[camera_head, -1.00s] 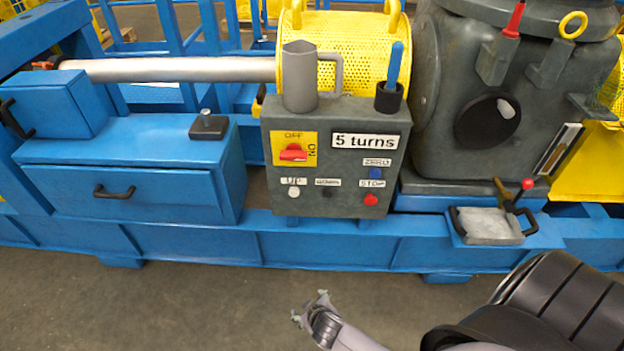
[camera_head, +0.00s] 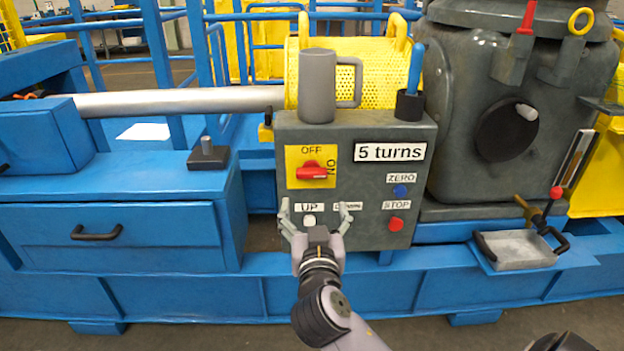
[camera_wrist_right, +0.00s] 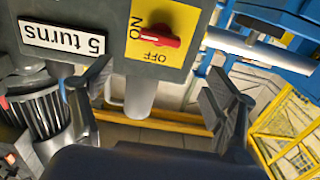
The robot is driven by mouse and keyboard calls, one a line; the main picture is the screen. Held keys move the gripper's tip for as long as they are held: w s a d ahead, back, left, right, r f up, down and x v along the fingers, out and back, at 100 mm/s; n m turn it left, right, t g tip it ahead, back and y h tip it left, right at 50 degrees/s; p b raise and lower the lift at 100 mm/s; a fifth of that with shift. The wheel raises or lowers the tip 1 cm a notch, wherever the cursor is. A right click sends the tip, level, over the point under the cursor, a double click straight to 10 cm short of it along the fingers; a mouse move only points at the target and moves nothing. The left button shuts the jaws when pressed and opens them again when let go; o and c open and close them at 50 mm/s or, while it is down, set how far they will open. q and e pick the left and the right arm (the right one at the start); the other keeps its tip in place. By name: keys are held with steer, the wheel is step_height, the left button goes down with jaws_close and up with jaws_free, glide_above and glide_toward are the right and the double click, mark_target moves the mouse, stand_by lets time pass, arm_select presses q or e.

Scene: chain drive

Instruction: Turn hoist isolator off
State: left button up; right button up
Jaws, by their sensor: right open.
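The hoist isolator is a red rotary handle (camera_head: 312,172) on a yellow plate (camera_head: 292,160) at the upper left of a grey control box (camera_head: 345,225). The handle lies horizontal, toward the ON label at its right; OFF is printed above it. My right gripper (camera_head: 316,211) is open and empty, in front of the box below the handle, its fingers on either side of the white UP button (camera_head: 309,221). In the upside-down right wrist view, the handle (camera_wrist_right: 158,38) is ahead of the open fingers (camera_wrist_right: 155,85), apart from them. My left gripper is out of view.
Blue ZERO (camera_head: 400,191) and red STOP (camera_head: 396,224) buttons are on the box's right side. A grey mug (camera_head: 317,85) and a cup (camera_head: 409,106) with a blue-handled tool stand on top. A grey tray (camera_head: 516,250) juts out at right.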

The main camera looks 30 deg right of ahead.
mark_target(312, 176)
steer(key=b+x, duration=0.1)
steer(key=x, duration=1)
steer(key=shift+w+d, duration=0.1)
steer(key=shift+w, duration=0.2)
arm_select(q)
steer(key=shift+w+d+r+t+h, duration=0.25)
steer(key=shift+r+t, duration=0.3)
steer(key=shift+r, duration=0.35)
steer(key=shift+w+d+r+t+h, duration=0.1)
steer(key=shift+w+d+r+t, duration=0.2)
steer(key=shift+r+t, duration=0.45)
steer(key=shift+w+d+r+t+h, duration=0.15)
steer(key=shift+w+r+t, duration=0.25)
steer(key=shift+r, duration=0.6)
arm_select(e)
steer(key=shift+w+d, duration=0.25)
steer(key=shift+w, duration=0.2)
steer(key=shift+c, duration=0.5)
